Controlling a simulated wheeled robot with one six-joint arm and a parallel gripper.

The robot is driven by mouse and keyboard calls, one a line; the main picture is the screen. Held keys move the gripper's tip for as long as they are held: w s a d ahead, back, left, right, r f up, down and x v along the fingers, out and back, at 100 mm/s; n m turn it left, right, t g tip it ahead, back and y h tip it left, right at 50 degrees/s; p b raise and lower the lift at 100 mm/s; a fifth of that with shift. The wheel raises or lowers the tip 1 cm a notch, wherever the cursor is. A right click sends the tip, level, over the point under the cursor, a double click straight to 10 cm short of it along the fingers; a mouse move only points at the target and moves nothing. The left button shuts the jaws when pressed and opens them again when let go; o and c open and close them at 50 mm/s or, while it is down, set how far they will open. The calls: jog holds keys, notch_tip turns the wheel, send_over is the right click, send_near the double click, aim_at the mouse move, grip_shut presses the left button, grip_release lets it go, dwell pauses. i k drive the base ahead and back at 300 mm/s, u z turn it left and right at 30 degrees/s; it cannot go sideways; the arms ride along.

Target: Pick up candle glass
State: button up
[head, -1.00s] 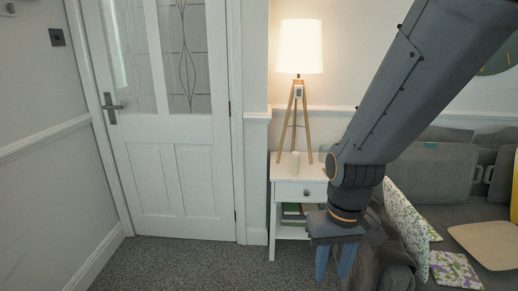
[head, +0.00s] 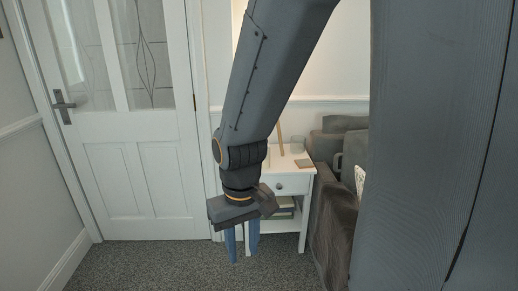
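A small, pale glass-like item (head: 297,147) stands on top of the white side table (head: 290,186), near its back right; it is too small to tell surely whether it is the candle glass. The white candle-like cylinder seen earlier on the table is hidden behind my arm now. My gripper (head: 242,246) points down in front of the table's left side, below its top. Its two blue fingers are apart with nothing between them.
A small brown flat piece (head: 304,163) lies on the tabletop's right side. Books (head: 284,207) sit on the shelf below. A dark sofa (head: 333,205) stands close at the right, and a white door (head: 135,150) at the left. Carpet (head: 170,268) in front is clear.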

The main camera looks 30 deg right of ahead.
aim_at(297, 142)
jog(key=u, duration=0.5)
jog(key=i, duration=1.7)
jog(key=z, duration=2.3)
jog(key=k, duration=0.6)
jog(key=u, duration=0.3)
jog(key=i, duration=1.6)
jog(key=z, duration=0.55)
